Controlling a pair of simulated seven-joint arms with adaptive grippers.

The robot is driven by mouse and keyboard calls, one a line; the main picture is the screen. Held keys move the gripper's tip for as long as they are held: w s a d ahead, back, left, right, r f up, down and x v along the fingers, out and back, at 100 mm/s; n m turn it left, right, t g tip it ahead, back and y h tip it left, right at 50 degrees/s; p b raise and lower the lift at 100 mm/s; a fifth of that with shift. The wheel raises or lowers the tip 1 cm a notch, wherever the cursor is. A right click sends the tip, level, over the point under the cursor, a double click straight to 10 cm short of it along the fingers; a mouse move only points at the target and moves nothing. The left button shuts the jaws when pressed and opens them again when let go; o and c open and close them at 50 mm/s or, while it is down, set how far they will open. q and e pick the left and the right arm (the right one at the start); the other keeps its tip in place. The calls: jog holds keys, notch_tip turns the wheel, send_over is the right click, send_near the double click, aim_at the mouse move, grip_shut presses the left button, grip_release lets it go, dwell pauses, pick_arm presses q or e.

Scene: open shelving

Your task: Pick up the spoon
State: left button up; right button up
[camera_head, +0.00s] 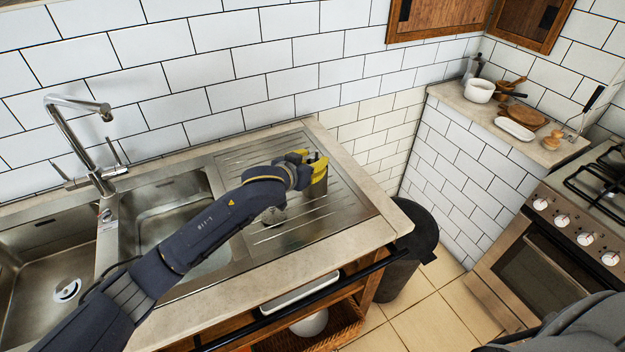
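My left gripper (309,163), with yellow fingers, is over the ribbed metal drainboard (350,205) to the right of the sink. A small grey metal cylinder-like thing (316,192) shows just below and beside the fingers. I cannot tell whether the fingers touch it or hold anything. No spoon can be made out clearly near the gripper; my arm and fingers cover part of the drainboard. A wooden piece with a thin handle (512,86) on the far right counter may be a spoon, but it is too small to tell. My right gripper is not in view.
The double sink (165,215) and its tall faucet (75,135) are at left. A dark bin (412,255) stands beside the counter end. A white pot (480,91), a white dish (515,129) and wooden ware are on the far counter, near a stove (550,245).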

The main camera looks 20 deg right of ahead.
pick_arm(q)
jog(key=shift+o, duration=0.4)
grip_shut()
